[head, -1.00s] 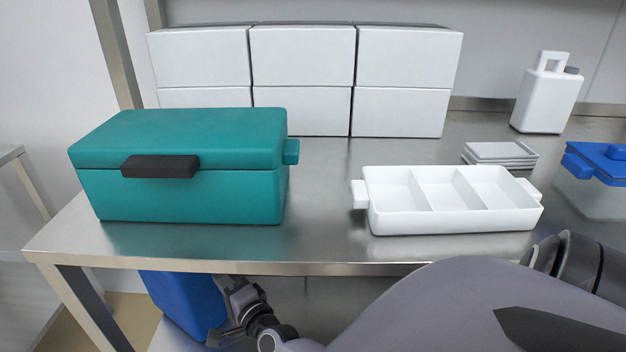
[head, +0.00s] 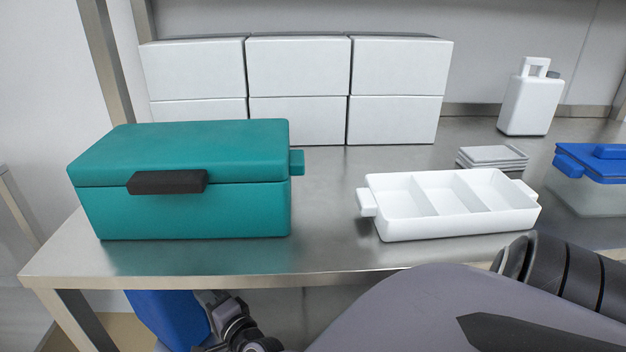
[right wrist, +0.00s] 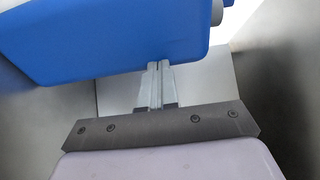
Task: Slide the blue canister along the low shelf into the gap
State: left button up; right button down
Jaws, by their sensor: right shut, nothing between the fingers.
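The blue canister (head: 165,318) stands under the steel table at the left, partly hidden by the tabletop. In the right wrist view its blue side (right wrist: 110,40) fills the upper left. My right gripper (right wrist: 158,66) is shut and empty, its fingertips at the canister's lower edge, seemingly touching it. In the head view, part of my right wrist shows just right of the canister, below the table edge. The low shelf under the canister and the gap are hidden in the head view. My left gripper is not in view.
On the tabletop (head: 330,258) stand a teal box (head: 185,212), a white three-part tray (head: 455,222), stacked white cartons (head: 297,66), a white jug (head: 531,105) and a blue-lidded container (head: 597,165). The table edge overhangs my right wrist. Grey walls flank the gripper in the wrist view.

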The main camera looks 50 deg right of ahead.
pick_arm(q)
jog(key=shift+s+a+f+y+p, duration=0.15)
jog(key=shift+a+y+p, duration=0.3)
jog(key=shift+p, duration=0.5)
pick_arm(e)
jog(key=s, duration=0.7)
jog(key=shift+a, duration=0.3)
